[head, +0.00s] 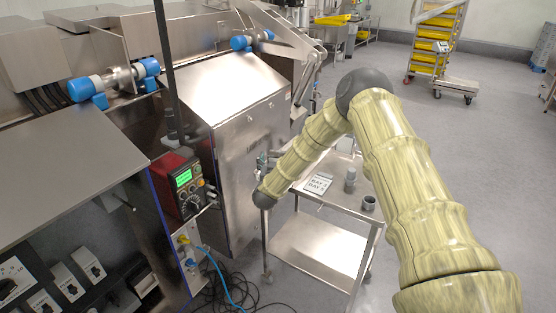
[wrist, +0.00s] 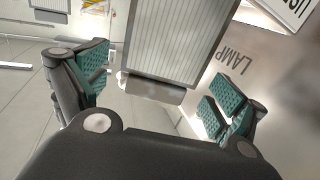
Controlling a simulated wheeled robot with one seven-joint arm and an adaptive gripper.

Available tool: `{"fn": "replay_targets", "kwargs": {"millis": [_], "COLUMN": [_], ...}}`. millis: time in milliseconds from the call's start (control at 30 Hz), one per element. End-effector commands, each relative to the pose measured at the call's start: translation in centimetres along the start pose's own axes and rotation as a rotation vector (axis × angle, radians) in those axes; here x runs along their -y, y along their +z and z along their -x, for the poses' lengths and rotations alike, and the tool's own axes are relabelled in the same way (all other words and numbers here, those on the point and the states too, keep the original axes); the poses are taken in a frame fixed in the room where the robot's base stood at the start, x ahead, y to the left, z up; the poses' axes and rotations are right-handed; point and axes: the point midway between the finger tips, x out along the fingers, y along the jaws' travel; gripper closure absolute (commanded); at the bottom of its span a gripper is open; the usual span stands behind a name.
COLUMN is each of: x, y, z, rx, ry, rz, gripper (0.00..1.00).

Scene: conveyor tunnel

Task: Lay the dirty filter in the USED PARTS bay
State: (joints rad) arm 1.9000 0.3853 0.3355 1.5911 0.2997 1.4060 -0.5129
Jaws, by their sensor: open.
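In the wrist view, a pleated grey panel in a metal frame (wrist: 178,38), which looks like the filter, lies ahead of my gripper (wrist: 157,88). The teal finger pads stand apart on both sides, and I see no grip on the panel. A white sign (wrist: 285,12) at the upper right shows part of a word beginning "US", cut off by the edge. In the head view my gripper is not clearly seen at the arm's end, and neither the filter nor the USED PARTS bay can be made out.
A metal surface marked LAMP (wrist: 236,62) is close on the right in the wrist view. In the head view a steel cart (head: 320,250) carries a card (head: 318,184) and small cups beside the steel machine (head: 245,135).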

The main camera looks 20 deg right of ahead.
Motion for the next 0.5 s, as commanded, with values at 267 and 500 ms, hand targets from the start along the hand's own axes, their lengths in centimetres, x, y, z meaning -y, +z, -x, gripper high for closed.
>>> {"fn": "replay_targets", "kwargs": {"millis": [267, 500], "x": [0.1, 0.0], "y": [0.2, 0.2], "z": [5.2, 8.8], "rx": [0.000, 0.000], "ry": [-0.003, -0.002], "rz": [0.001, 0.000], "gripper": [0.04, 0.04]}}
